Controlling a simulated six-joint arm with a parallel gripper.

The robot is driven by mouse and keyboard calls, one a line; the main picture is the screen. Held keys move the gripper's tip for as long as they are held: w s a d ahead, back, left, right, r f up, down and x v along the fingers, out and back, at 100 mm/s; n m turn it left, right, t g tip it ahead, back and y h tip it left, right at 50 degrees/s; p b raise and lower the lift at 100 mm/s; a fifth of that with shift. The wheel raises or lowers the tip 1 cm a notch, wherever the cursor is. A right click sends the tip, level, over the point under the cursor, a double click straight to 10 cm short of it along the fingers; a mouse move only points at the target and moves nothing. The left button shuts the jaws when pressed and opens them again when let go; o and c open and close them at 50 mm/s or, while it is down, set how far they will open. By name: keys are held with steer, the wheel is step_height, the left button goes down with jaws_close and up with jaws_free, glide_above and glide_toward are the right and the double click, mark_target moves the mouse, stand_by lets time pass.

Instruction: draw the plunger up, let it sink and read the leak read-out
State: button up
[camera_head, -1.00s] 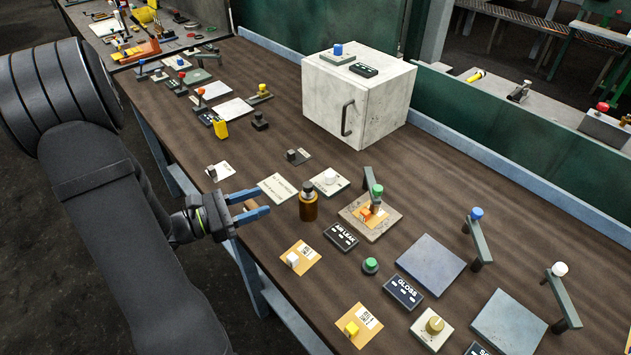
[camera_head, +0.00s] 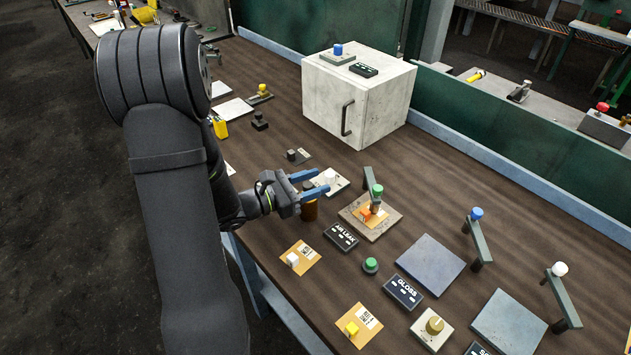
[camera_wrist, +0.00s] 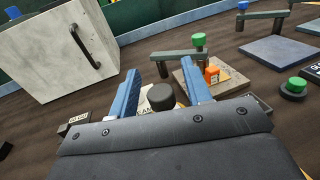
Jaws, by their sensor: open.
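A pale block with a white knob (camera_head: 341,183) is partly hidden by my gripper. A white cabinet (camera_head: 385,105) stands behind. A GLOSS read-out (camera_head: 403,291) and a green button (camera_head: 370,265) lie nearer.

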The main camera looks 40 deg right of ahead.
steer(key=shift+s+d, duration=0.1)
steer(key=shift+d, duration=0.25)
steer(key=shift+c, duration=0.3)
jaws_close()
steer(key=shift+r, duration=3)
